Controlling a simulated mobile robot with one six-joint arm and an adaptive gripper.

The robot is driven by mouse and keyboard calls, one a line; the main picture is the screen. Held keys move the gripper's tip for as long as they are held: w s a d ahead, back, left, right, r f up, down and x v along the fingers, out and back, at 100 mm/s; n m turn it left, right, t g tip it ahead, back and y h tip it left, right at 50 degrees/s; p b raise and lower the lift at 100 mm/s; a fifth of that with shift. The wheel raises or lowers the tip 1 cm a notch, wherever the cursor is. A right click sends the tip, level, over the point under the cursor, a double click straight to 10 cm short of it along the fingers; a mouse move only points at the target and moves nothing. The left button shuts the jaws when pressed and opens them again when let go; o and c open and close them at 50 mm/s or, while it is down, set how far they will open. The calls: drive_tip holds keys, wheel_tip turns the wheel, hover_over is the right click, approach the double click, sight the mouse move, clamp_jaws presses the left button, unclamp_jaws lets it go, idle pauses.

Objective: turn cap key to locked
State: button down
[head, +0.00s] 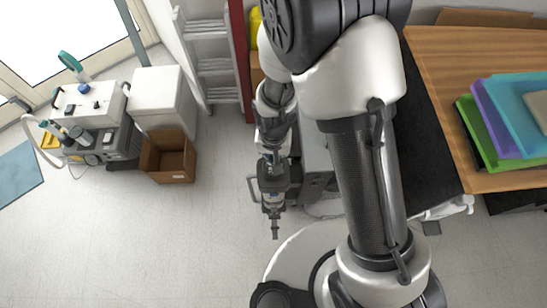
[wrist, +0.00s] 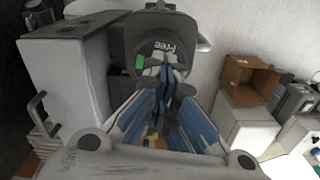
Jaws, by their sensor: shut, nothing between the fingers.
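A white and grey compressor machine (head: 92,108) with hoses and small fittings on top stands at the far left of the head view, well apart from my gripper. A grey cabinet (head: 316,150) is partly hidden behind my arm; it shows larger at the left of the wrist view (wrist: 68,85).
An open cardboard box (head: 168,160) and a white cabinet (head: 160,98) stand beside the compressor machine. A ladder (head: 212,60) leans at the back. A wooden table (head: 440,80) with coloured trays (head: 510,115) is at the right. The floor at lower left is clear.

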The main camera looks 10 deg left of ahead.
drive_tip(key=c, duration=2.3)
unclamp_jaws()
drive_tip(key=o, duration=1)
drive_tip(key=shift+r, duration=0.1)
wheel_tip(320, 180, up, 12)
drive_tip(key=shift+f, duration=0.1)
